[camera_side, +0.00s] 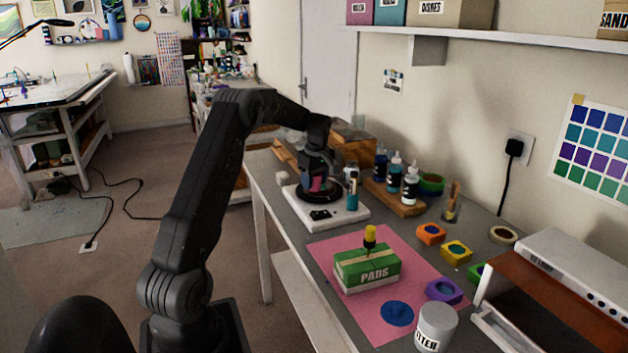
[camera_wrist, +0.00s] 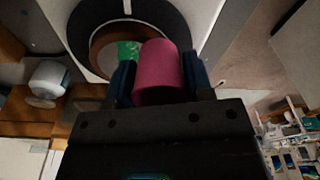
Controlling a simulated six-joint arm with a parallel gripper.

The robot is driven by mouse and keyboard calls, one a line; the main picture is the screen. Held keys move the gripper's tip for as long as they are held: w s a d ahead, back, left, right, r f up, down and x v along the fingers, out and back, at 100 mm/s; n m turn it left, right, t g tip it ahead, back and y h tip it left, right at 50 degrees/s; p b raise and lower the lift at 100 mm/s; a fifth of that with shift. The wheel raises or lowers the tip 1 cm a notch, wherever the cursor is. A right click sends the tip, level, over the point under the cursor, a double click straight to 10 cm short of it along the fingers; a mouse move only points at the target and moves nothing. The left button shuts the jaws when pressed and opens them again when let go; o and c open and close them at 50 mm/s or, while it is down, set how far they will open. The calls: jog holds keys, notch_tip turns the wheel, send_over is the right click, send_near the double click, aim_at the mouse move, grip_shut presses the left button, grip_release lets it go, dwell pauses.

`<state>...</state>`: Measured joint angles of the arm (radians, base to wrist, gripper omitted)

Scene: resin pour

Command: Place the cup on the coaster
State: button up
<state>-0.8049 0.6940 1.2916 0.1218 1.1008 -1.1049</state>
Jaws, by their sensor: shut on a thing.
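A magenta cup (camera_wrist: 158,72) is between the two fingers of my gripper (camera_wrist: 160,82) in the wrist view, and the fingers are shut on it. In the side view my gripper (camera_side: 317,184) is low over a white device with a round black top (camera_side: 344,213). The cup (camera_side: 318,184) shows there only partly, between the dark fingers. I cannot tell whether it touches the black top. A flat blue disc, which looks like the coaster (camera_side: 397,314), lies bare on the pink mat (camera_side: 352,318), well to the front right of my gripper.
A green PADS box (camera_side: 367,270) with a yellow-topped item (camera_side: 370,238) stands on the mat between device and disc. A white jar (camera_side: 435,328) and purple mold (camera_side: 444,291) sit close to the disc. Bottles on a wooden board (camera_side: 400,203) stand right of the device.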

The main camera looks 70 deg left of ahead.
aim_at(318, 190)
jog(key=shift+f, duration=0.2)
jog(key=o, duration=0.9)
notch_tip(318, 190, up, 12)
jog(key=d, duration=0.2)
jog(key=d+r+m+t, duration=0.1)
jog(key=d+r+m, duration=0.45)
jog(key=d, duration=0.65)
jog(key=s+d+m+t, duration=0.2)
jog(key=s+d+m, duration=0.35)
jog(key=d, duration=0.55)
jog(key=s+d+m+t, duration=0.2)
jog(key=s+d+m, duration=0.35)
jog(key=d, duration=0.55)
jog(key=s+d+f+m+t+h, duration=0.1)
jog(key=s+d+f+m, duration=0.3)
jog(key=s, duration=0.4)
jog(key=shift+d+f+m, duration=0.35)
jog(key=shift+d+f, duration=0.05)
jog(key=shift+d, duration=0.4)
